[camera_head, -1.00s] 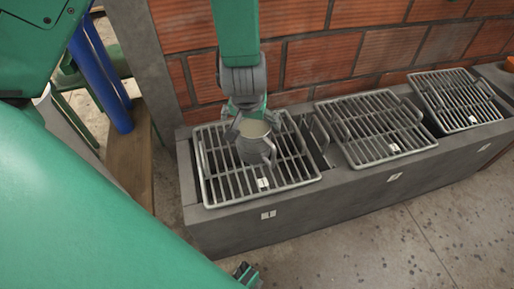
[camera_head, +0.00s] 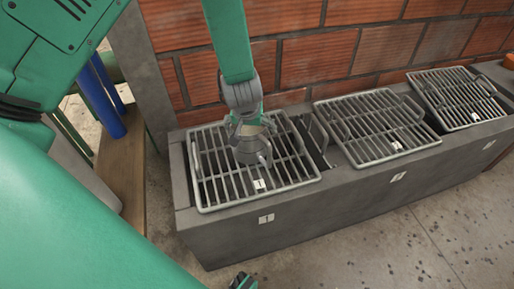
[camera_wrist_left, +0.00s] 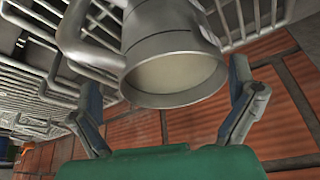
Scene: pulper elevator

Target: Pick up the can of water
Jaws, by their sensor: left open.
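The can of water (camera_head: 252,150) is a grey metal vessel with a handle on its side. It stands on the left grate (camera_head: 222,190), the one labelled 1. My left gripper (camera_head: 249,124) comes down from above and behind, at the can's rim. In the left wrist view the can (camera_wrist_left: 172,52) shows its round mouth with pale liquid inside. The two fingers of my left gripper (camera_wrist_left: 168,112) are apart, one on each side of the can's mouth. Whether they touch it cannot be told. A small dark tip at the bottom edge of the head view may be my right gripper.
Two more grates, a middle one (camera_head: 372,150) and a right one (camera_head: 450,118), sit on the same concrete trough (camera_head: 300,224). A brick wall (camera_head: 360,50) stands close behind. Blue pipes (camera_head: 103,100) and a wooden plank (camera_head: 128,180) are at the left. The floor in front is clear.

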